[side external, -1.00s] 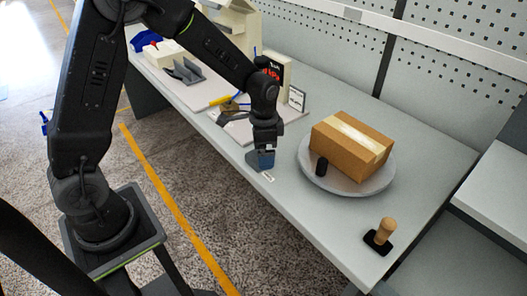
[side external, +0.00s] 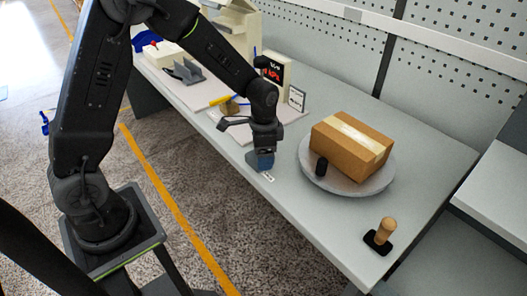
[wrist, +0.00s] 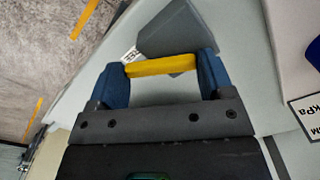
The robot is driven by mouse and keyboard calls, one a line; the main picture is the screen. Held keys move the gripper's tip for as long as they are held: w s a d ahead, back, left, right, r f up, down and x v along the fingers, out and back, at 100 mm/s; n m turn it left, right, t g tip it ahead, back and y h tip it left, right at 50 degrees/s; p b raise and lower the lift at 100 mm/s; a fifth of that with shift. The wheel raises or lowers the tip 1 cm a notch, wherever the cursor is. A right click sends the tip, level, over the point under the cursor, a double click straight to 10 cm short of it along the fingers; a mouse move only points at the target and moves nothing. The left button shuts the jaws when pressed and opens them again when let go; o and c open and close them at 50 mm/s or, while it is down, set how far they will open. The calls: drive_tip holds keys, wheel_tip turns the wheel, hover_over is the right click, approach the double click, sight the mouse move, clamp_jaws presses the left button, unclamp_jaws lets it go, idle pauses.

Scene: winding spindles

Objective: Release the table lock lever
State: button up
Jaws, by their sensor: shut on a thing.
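My gripper (side external: 261,160) points down at the front edge of the workbench. In the wrist view its two blue fingers (wrist: 160,72) are shut on a yellow lever (wrist: 163,65), which spans the gap between them. A dark grey block (wrist: 172,28) lies just beyond the lever, with a small white label (wrist: 131,54) beside it. In the side view the fingers hide the lever, and the small label (side external: 267,177) shows just in front of them.
A round grey turntable (side external: 348,190) carrying a cardboard box (side external: 350,143) stands to the right of my gripper. A wooden-handled stamp (side external: 384,233) is near the front right. A display (side external: 273,68) and yellow-handled item (side external: 220,101) stand behind. Bench between turntable and stamp is clear.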

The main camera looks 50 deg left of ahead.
drive_tip(key=shift+w+d+n, duration=0.1)
drive_tip(key=shift+w+n, duration=0.05)
drive_tip(key=shift+n, duration=0.5)
drive_tip(key=shift+w+d+n, duration=0.1)
drive_tip(key=shift+w+n, duration=0.05)
drive_tip(key=shift+n, duration=0.5)
drive_tip(key=o, duration=0.9)
wheel_tip(320, 180, up, 14)
drive_tip(key=shift+f, duration=0.1)
drive_tip(key=s+r+n+t, duration=0.1)
drive_tip(key=s+r+t, duration=0.1)
drive_tip(key=s, duration=0.4)
drive_tip(key=s+d+r+n+t, duration=0.1)
drive_tip(key=s+r, duration=0.1)
drive_tip(key=s, duration=0.5)
drive_tip(key=s+r+n+t, duration=0.1)
drive_tip(key=s+r+t, duration=0.1)
drive_tip(key=s, duration=0.5)
drive_tip(key=shift+d+r+n+t, duration=0.2)
drive_tip(key=shift+r+n+t, duration=0.1)
drive_tip(key=shift+n, duration=0.1)
